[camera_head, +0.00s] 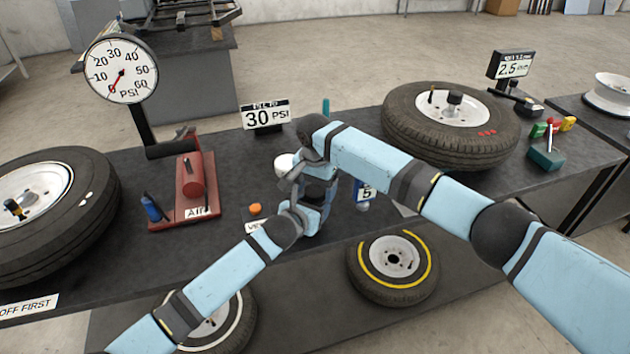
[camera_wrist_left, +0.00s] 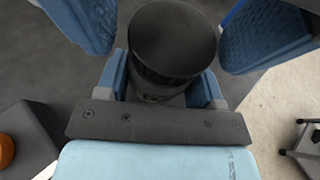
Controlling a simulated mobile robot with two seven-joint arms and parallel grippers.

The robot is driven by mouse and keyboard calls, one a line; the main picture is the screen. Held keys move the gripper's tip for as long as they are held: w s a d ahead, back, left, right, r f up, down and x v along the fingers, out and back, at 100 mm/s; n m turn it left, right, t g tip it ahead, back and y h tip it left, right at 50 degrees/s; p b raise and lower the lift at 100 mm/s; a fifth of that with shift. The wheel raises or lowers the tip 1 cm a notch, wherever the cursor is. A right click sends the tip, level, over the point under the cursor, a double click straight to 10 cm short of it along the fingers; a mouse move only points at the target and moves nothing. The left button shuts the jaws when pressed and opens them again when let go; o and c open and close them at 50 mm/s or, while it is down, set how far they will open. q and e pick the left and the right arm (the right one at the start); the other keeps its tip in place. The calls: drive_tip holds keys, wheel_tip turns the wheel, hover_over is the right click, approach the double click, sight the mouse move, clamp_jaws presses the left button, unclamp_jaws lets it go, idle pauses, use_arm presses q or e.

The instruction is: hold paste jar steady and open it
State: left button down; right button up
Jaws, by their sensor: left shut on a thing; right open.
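The paste jar (camera_wrist_left: 172,42) shows in the left wrist view as a dark, round-topped cylinder. In the head view the arms mostly hide it. My left gripper (camera_head: 310,212) is shut on the jar; its blue fingers (camera_wrist_left: 163,88) press on both sides of it in the wrist view. My right gripper (camera_head: 318,178) is above the left one in the head view. Its wide-apart blue fingers (camera_wrist_left: 88,22) show on both sides of the jar's top in the wrist view, open and clear of it.
A red air tool on a base (camera_head: 192,180) and an orange button (camera_head: 255,209) lie left of the grippers. A 30 PSI sign (camera_head: 265,116) stands behind. Tyres lie at the left (camera_head: 75,225) and back right (camera_head: 455,152) of the dark bench.

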drive_tip(key=c, duration=0.9)
drive_tip(key=shift+n, duration=1.7)
drive_tip(key=shift+c, duration=0.2)
drive_tip(key=o, duration=1)
drive_tip(key=shift+r, duration=0.1)
